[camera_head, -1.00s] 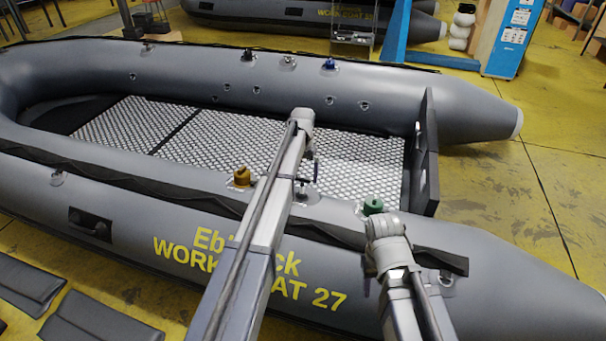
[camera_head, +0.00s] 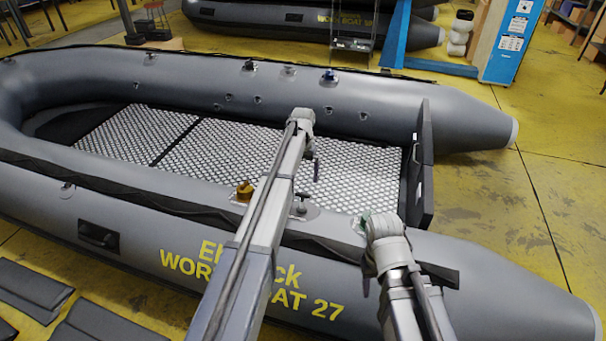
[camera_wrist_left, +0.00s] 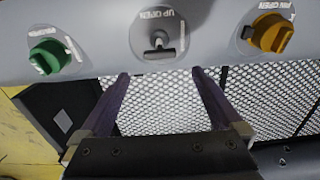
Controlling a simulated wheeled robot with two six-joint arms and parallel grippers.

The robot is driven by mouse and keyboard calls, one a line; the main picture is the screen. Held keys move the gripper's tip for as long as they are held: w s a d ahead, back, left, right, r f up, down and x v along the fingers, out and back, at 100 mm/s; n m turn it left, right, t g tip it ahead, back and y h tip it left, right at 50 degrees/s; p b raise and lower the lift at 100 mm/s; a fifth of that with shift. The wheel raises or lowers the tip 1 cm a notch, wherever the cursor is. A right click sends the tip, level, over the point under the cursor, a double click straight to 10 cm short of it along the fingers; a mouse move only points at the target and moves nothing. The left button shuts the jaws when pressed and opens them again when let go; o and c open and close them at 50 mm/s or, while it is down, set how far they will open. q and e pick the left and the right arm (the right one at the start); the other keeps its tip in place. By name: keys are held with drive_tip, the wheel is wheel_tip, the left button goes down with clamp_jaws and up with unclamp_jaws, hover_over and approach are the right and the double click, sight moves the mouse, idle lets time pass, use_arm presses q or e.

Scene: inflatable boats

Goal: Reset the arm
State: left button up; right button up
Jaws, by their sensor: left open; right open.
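My left gripper (camera_wrist_left: 160,75) is open and empty in the left wrist view, its two fingers apart over the boat's patterned floor. The fingertips are close to the grey tube. On the tube there are a green valve cap (camera_wrist_left: 50,57), a black valve handle (camera_wrist_left: 158,46) and an orange valve cap (camera_wrist_left: 270,33). In the head view my left arm (camera_head: 285,170) reaches over the near tube of the grey boat (camera_head: 130,215). My right arm (camera_head: 388,250) ends over the near tube by the green cap, which it mostly covers.
The boat's dark transom (camera_head: 420,180) stands right of the arms. Several valves sit on the far tube, one of them blue (camera_head: 329,76). Dark flat pads (camera_head: 30,290) lie at lower left. Yellow floor (camera_head: 545,190) is clear at right. A blue post (camera_head: 397,35) and a second boat are behind.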

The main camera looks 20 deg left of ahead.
idle(0.4)
use_arm(q)
drive_tip(key=s+d+r+m+p, duration=0.1)
drive_tip(key=s+d+r+p, duration=0.4)
drive_tip(key=s, duration=0.7)
drive_tip(key=s+d+r+m+p, duration=0.1)
drive_tip(key=s+d+r+p, duration=0.5)
drive_tip(key=s+r+p, duration=0.3)
drive_tip(key=s+d+r+m+y+p, duration=0.1)
drive_tip(key=s+d+r+p, duration=0.4)
drive_tip(key=s, duration=1)
wheel_tip(320, 180, up, 2)
drive_tip(key=shift+s+d+r+p, duration=0.25)
drive_tip(key=shift+s+d+p, duration=0.15)
drive_tip(key=shift+p, duration=0.75)
